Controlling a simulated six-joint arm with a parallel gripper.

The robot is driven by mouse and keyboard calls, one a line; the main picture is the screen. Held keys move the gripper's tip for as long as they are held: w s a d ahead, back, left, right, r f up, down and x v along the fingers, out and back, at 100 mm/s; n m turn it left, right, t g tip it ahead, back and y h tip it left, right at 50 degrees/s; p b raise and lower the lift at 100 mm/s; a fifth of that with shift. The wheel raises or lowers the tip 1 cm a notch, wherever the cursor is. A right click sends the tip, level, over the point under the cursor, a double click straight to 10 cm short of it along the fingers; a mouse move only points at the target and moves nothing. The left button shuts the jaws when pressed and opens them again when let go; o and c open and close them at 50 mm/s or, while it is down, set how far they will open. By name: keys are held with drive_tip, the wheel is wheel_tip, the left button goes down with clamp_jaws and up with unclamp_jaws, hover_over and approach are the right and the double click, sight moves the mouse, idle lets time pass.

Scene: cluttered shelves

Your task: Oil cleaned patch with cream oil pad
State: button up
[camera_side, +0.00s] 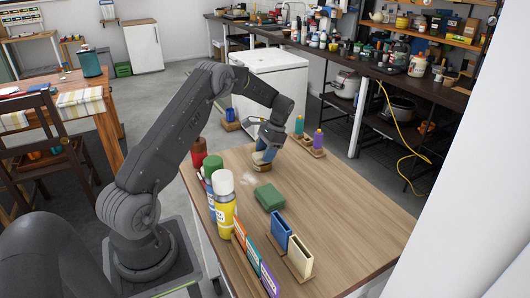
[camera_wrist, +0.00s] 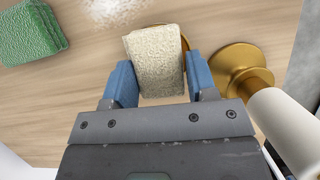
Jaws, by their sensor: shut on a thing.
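My gripper (camera_wrist: 160,82) has its two blue fingers shut on the cream oil pad (camera_wrist: 155,58), a pale, rough-textured block. The pad is held over the wooden table, by a round gold piece that shows partly behind it. I cannot tell whether the pad touches that piece. In the side view my gripper (camera_side: 264,156) is at the far part of the table and the pad is mostly hidden. A whitish speckled patch (camera_wrist: 116,10) lies on the wood beyond the pad; it also shows in the side view (camera_side: 248,180).
A green pad (camera_wrist: 32,33) lies left of the patch. A gold stand (camera_wrist: 240,68) and white cylinder are close on the right. The table's right side is clear.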

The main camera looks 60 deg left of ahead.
drive_tip(key=shift+r, duration=3.5)
